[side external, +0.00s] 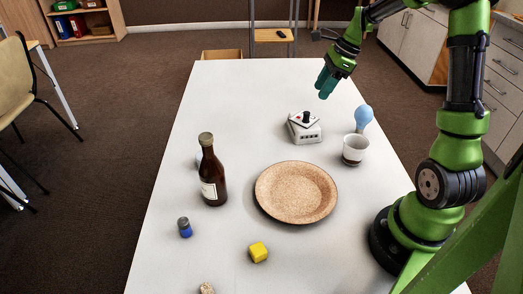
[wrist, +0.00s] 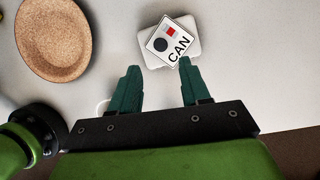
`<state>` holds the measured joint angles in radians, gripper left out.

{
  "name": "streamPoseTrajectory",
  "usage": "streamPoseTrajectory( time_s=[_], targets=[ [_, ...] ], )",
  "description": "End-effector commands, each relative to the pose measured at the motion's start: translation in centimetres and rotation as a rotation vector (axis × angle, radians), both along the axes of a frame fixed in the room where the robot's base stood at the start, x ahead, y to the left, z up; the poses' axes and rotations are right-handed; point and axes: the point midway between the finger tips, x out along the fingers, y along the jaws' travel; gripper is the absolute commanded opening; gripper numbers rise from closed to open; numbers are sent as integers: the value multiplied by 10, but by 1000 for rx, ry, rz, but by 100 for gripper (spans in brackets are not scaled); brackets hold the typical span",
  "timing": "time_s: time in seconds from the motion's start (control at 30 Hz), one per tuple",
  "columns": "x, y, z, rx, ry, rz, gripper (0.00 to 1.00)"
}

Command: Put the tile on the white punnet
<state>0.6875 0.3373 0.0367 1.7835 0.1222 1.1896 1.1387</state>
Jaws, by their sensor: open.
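The white punnet (side external: 306,137) stands on the table with slots in its side; in the wrist view its pale rim (wrist: 152,61) shows around the tile. The tile (wrist: 171,40) is a white square marked "CAN", with red, grey and dark shapes. It lies turned askew on top of the punnet, and its white edge (side external: 297,126) shows there in the side view. My gripper (side external: 325,87) is open and empty, up and behind the punnet in the side view. In the wrist view its teal fingertips (wrist: 159,66) are apart, with nothing between them.
A cork plate (side external: 296,191) lies in front of the punnet. A cup (side external: 354,149) and a light-blue bulb (side external: 363,118) stand to its right. A brown bottle (side external: 212,178), a blue-and-grey item (side external: 185,228) and a yellow block (side external: 258,252) are further left. The table's far end is clear.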

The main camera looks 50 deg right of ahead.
Motion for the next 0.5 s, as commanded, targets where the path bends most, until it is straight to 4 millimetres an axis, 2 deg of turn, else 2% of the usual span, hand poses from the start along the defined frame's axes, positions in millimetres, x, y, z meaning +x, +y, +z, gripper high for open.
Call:
streamPoseTrajectory(
  time_s=[0.1,0.27,0.37,0.47,0.5],
  targets=[
    [-4,-5,16,-2,-2,1,46],
    [-8,-3,29,-12,-9,24,46],
    [-10,19,44,-69,-50,140,46],
    [-18,59,64,-181,-130,366,46],
    [-24,78,73,-237,-170,479,46]
  ],
)
